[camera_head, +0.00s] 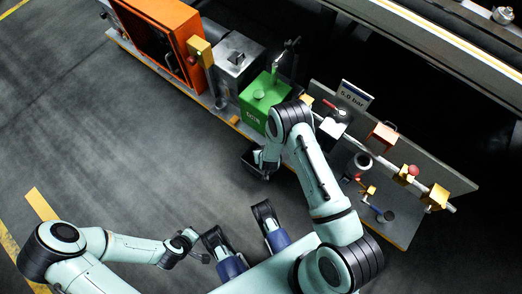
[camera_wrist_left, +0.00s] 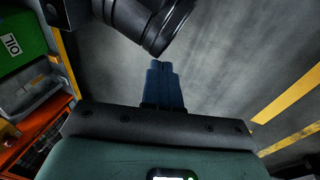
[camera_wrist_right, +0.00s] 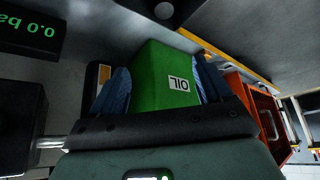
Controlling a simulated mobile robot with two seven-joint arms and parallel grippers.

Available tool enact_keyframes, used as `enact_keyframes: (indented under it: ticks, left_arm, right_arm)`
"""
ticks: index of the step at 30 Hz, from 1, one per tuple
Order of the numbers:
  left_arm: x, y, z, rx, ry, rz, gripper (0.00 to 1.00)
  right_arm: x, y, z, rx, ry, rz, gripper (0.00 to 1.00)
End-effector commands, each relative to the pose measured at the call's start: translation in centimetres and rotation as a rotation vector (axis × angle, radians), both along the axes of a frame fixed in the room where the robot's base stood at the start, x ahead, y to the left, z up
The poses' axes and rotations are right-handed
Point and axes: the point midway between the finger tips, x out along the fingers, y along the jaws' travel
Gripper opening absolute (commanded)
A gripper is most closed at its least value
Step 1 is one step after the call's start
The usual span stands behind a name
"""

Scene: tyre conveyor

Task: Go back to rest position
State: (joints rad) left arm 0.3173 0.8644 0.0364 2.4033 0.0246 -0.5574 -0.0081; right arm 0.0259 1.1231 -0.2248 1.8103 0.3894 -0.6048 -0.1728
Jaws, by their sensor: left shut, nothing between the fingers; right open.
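My left arm (camera_head: 130,248) reaches in low from the left in the head view, over the open floor. My left gripper (camera_wrist_left: 160,70) is shut, its blue fingers together with nothing between them. My right arm (camera_head: 318,178) reaches up beside the workbench in the head view, its wrist bent down near the green oil can (camera_head: 262,98). My right gripper (camera_wrist_right: 160,70) is open. In the right wrist view its blue fingers appear on either side of the oil can (camera_wrist_right: 158,85); whether they touch it cannot be told. The fingertips of both grippers are hard to make out in the head view.
An orange cabinet (camera_head: 160,35) and a grey machine (camera_head: 238,62) stand left of the can. Open dark floor (camera_head: 110,130) lies to the left.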

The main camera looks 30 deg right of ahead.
Motion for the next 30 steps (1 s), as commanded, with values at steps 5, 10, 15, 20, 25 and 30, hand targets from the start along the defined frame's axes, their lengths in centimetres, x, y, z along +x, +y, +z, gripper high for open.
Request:
enact_keyframes:
  ticks: [5, 10, 15, 20, 25, 30]
  left_arm:
    - [-0.9, -0.5, 0.6, -0.011, 0.024, -0.010, 0.00]
    - [-1.1, -0.5, 0.6, -0.013, 0.028, -0.011, 0.00]
    - [-1.0, -0.5, 0.5, -0.013, 0.028, -0.011, 0.00]
    - [-1.0, -0.5, 0.6, -0.013, 0.028, -0.011, 0.00]
    - [-1.0, -0.5, 0.6, -0.013, 0.028, -0.011, 0.00]
    - [-1.0, -0.5, 0.6, -0.012, 0.027, -0.010, 0.00]
  right_arm:
    - [-0.7, 0.3, 1.3, 0.000, 0.000, 0.001, 0.78]
    - [-0.8, 0.3, 1.4, 0.000, 0.000, 0.000, 0.78]
    - [-0.8, 0.3, 1.4, 0.000, 0.000, 0.000, 0.78]
    - [-0.8, 0.3, 1.4, 0.000, 0.000, 0.000, 0.78]
    - [-2.7, 0.5, 1.4, 0.035, 0.038, -0.005, 0.78]
    - [-9.4, 2.7, 2.4, 0.178, 0.159, 0.004, 0.78]
